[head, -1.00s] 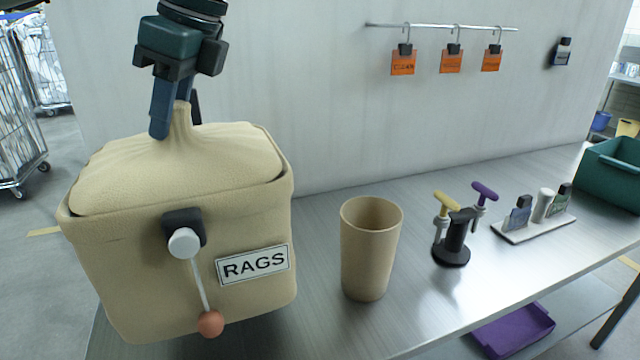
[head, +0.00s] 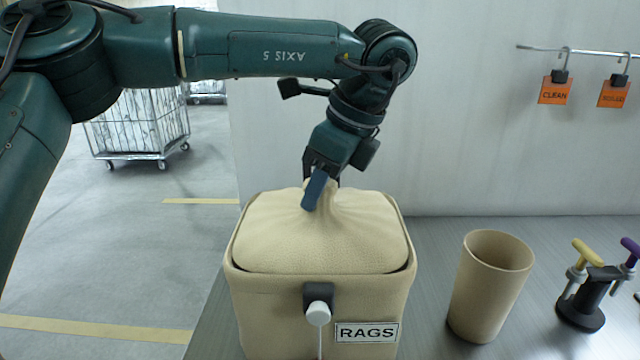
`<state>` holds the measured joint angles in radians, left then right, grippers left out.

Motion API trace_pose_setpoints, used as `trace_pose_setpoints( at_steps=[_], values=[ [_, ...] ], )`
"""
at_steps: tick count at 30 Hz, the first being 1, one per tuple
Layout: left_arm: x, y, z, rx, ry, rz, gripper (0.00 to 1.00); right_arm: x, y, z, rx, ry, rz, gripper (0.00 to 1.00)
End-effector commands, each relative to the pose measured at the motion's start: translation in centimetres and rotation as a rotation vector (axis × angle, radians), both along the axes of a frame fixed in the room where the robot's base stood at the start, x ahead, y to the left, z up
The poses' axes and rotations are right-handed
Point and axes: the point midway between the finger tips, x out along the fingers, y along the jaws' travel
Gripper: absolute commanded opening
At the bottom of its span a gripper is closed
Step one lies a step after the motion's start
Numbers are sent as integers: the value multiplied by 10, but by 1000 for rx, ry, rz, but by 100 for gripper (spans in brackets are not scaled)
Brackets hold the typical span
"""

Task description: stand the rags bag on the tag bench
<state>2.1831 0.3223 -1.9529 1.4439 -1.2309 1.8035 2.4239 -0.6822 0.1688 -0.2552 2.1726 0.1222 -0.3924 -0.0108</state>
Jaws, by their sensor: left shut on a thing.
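The rags bag (head: 275,315) is a beige, boxy bag with a bulging top gathered into a neck and a label reading RAGS on its front. My left gripper (head: 322,192) comes down from above and is shut on that gathered neck. The bag looks upright at the left end of the metal tag bench (head: 432,245). Its underside is below the picture edge, so I cannot tell whether it rests on the bench or hangs above it. A dark clip with a white knob (head: 319,312) is on its front. My right gripper is not in view.
A beige cup (head: 488,290) stands on the bench right of the bag, with a gap between. Further right is a black stand (head: 583,305) with yellow and purple handles. Orange tags (head: 555,90) hang from a wall rail. A wire cart (head: 138,125) stands on the floor behind left.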

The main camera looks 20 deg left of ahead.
Motion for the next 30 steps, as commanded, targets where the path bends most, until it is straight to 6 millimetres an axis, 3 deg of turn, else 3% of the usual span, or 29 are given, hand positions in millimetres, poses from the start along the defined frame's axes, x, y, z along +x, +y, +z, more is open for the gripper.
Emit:
trace_pose_setpoints(
  at_steps=[6,7,14,25,30],
  values=[
    [0,0,-2,0,-2,0,0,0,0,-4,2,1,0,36],
    [0,0,-2,0,0,0,30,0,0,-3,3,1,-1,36],
    [0,0,-1,0,0,0,49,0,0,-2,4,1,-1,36],
    [0,-2,5,0,-2,-1,50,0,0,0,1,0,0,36],
    [-1,-14,33,-1,-4,-1,50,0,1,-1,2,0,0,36]
  ],
)
